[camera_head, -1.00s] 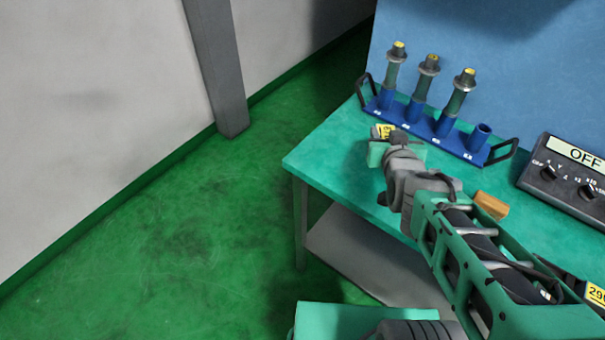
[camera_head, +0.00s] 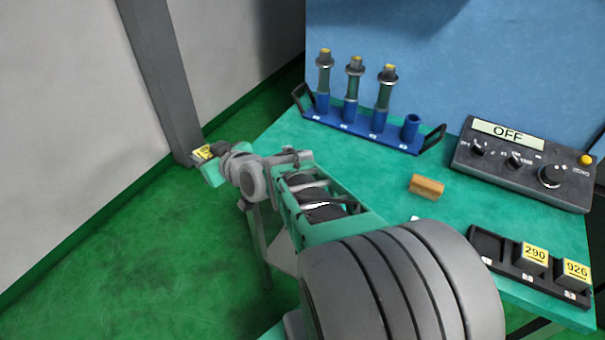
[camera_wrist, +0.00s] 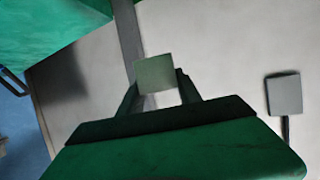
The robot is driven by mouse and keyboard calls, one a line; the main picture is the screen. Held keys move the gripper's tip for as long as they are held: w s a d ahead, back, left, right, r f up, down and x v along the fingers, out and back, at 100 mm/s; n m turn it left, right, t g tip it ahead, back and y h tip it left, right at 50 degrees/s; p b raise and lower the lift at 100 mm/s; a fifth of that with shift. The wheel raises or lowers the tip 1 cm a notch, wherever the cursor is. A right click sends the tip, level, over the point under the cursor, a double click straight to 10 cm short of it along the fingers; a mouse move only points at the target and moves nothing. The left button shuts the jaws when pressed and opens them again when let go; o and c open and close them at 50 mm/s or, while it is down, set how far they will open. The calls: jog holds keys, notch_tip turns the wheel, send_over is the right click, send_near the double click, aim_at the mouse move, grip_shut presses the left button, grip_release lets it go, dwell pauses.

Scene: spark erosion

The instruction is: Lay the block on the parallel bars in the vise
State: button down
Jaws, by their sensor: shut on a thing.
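My gripper (camera_head: 208,162) is shut on a block (camera_head: 203,151) with a yellow label, its number too small to read. In the head view it is held out beyond the left edge of the green table, in front of the grey post. In the wrist view the block (camera_wrist: 155,73) shows a plain greenish-grey face between the two dark fingers of my gripper (camera_wrist: 158,88). Neither the vise nor the parallel bars can be made out in any view.
The green table (camera_head: 350,180) carries a blue rack (camera_head: 362,131) with three electrode holders, a control box (camera_head: 525,163) reading OFF, a wooden piece (camera_head: 427,187) and a black tray (camera_head: 487,245) with blocks 290 and 926. A grey post (camera_head: 160,80) stands left.

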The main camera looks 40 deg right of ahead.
jog(key=s+d+r+n+y+b, duration=0.25)
jog(key=s+d, duration=0.25)
jog(key=d, duration=0.3)
jog(key=y+b, duration=0.1)
send_over(291, 149)
jog(key=s+a, duration=0.3)
jog(key=s, duration=0.1)
jog(key=shift+n+g, duration=0.3)
jog(key=shift+n, duration=0.05)
notch_tip(291, 149, down, 9)
jog(key=shift+w, duration=0.1)
notch_tip(291, 149, down, 3)
jog(key=shift+r, duration=0.15)
jog(key=shift+f, duration=0.35)
jog(key=c, duration=0.8)
grip_release()
jog(key=shift+c, duration=0.2)
